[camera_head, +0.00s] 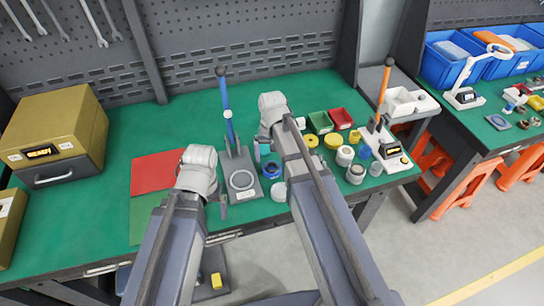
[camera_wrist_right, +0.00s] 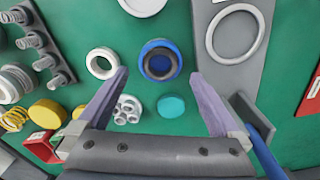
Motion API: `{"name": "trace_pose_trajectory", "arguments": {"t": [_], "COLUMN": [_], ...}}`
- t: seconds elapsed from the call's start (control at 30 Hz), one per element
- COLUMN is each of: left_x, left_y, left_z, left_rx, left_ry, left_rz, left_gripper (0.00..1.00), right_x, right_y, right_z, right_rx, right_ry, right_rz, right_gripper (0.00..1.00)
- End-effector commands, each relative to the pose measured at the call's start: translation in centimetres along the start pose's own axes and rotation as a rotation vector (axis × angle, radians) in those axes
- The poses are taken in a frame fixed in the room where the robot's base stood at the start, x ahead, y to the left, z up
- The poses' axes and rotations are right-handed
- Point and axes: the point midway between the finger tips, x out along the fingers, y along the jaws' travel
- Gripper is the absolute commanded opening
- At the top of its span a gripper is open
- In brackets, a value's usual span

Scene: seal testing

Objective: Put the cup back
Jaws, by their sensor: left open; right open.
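A blue round cup-like piece with a dark ring inside (camera_head: 271,170) stands on the green bench just right of the grey press base. In the right wrist view this blue piece (camera_wrist_right: 160,60) lies between and beyond my fingertips, apart from them. My right gripper (camera_wrist_right: 158,78) is open and empty above the bench. Its fingers are mostly hidden behind my arm in the head view. My left gripper (camera_head: 222,200) is beside the left edge of the press base and holds nothing that I can see. I cannot tell for certain which piece is the cup.
The press base (camera_head: 242,196) carries a white ring and a blue lever (camera_head: 227,110). A white ring (camera_wrist_right: 102,63), a teal disc (camera_wrist_right: 171,107) and white rings surround the blue piece. Green (camera_head: 320,122) and red bins stand behind. A red mat (camera_head: 157,172) lies left.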

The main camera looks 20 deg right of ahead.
Motion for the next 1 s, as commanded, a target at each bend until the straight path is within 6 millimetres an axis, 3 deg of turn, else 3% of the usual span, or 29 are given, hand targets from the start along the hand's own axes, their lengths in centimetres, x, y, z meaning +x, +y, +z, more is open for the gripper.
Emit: {"name": "trace_pose_trajectory", "arguments": {"t": [0.03,0.43,0.6,1.0], "left_x": [-1.6,-7.4,-8.3,-8.1], "left_y": [-0.1,-0.7,-0.8,-0.8], "left_z": [0.1,0.4,0.5,0.5], "left_rx": [0.0,0.0,0.0,0.0], "left_ry": [0.0,0.0,0.0,0.0], "left_rz": [0.0,0.0,0.0,0.0], "left_gripper": [0.95,0.95,0.95,0.95], "right_x": [-1.6,-7.4,-8.3,-8.1], "right_y": [0.0,0.0,0.0,0.0], "right_z": [0.0,0.0,0.0,0.0], "right_rx": [0.0,0.0,0.0,0.0], "right_ry": [0.0,0.0,0.0,0.0], "right_rz": [0.0,0.0,0.0,0.0], "right_gripper": [1.0,1.0,1.0,1.0]}}
